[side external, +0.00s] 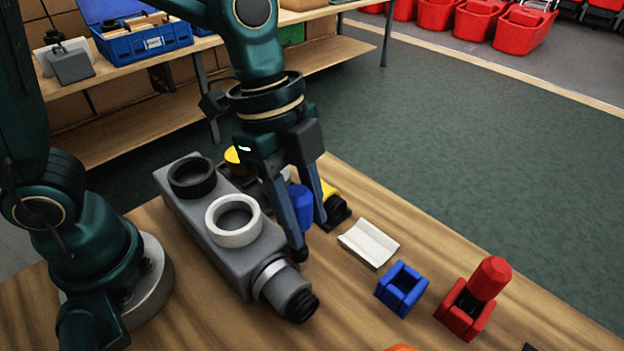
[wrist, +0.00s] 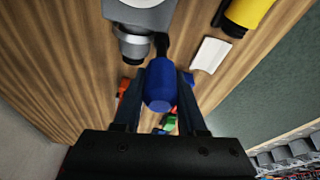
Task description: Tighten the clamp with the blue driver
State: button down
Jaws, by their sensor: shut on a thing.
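The blue driver (side external: 300,205) is between the fingers of my gripper (side external: 313,236), which is shut on its handle. In the wrist view the blue handle (wrist: 160,85) shows end-on between the fingers, with a dark shaft beyond it. The grey tank (side external: 225,262) lies on the table with a short outlet pipe at its front end. A pale clamp band (side external: 272,274) runs around that pipe. In the wrist view the shaft is beside the pipe (wrist: 135,45). I cannot tell whether the tip touches the clamp.
The empty blue holder (side external: 402,290) and the red holder (side external: 462,312) with a red driver (side external: 487,280) stand at right. A yellow object (side external: 329,191) is behind the fingers. The tank has a black port and a white port on top.

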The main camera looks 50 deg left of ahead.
jog(key=m+g, duration=0.1)
jog(key=m, duration=0.2)
jog(key=m, duration=0.3)
jog(key=shift+s+m+g, duration=0.15)
jog(key=shift+m+g, duration=0.25)
jog(key=m, duration=0.3)
jog(key=m+g+y, duration=0.1)
jog(key=m, duration=0.2)
jog(key=shift+s+a+m+g+y, duration=0.15)
jog(key=shift+s+m+g+y, duration=0.05)
jog(key=shift+m+g+y, duration=0.1)
jog(key=shift+r, duration=0.15)
jog(key=shift+r, duration=0.8)
